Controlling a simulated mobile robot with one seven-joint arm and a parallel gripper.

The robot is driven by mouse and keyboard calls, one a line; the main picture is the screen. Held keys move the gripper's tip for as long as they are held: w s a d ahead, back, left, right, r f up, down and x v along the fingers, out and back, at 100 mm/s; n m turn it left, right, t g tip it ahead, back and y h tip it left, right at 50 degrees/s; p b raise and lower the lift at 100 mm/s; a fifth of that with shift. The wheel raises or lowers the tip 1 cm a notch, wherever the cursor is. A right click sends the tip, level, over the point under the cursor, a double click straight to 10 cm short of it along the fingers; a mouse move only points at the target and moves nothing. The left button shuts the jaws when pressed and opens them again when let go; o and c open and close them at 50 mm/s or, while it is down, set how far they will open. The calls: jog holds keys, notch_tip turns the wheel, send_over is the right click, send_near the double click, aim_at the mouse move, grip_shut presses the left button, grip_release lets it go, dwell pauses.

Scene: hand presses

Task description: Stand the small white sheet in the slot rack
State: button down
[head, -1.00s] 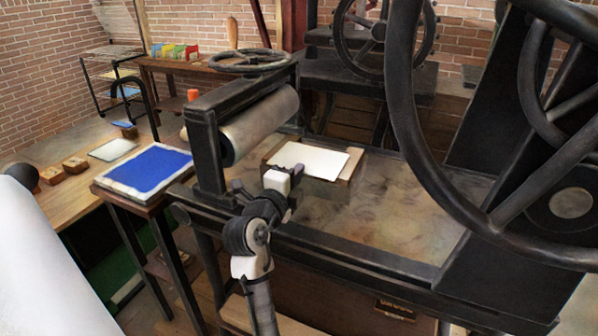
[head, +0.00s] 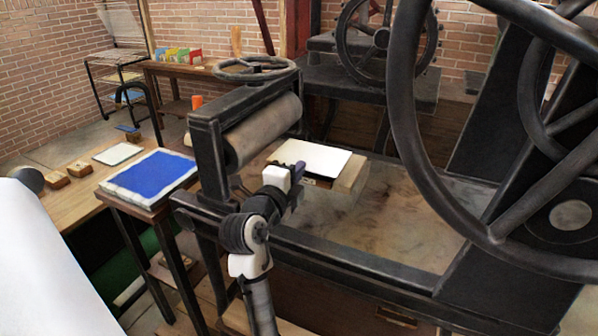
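The small white sheet (head: 320,157) is a thin pale rectangle. It lies flat over or just above a wooden block (head: 352,176) on the press bed, right of the roller. My gripper (head: 297,174) is at the sheet's near left edge. Its fingers are small and dark here, so I cannot tell whether they are closed on the sheet or only beside it. A row of red, yellow, green and blue upright pieces (head: 178,56) stands on the far back table and may be the slot rack. Its slots are too small to make out.
The roller (head: 262,130) and its black frame stand close left of my gripper. A large handwheel (head: 405,150) rises on the right. A blue pad (head: 152,172) sits on a stand at left, beside a wooden bench (head: 78,190). The bare press bed (head: 400,215) is clear.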

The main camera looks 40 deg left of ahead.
jog(key=r+b+v, duration=0.2)
jog(key=b+v, duration=0.2)
jog(key=v, duration=1.7)
jog(key=shift+r, duration=0.35)
jog(key=shift+d, duration=0.1)
dwell(0.5)
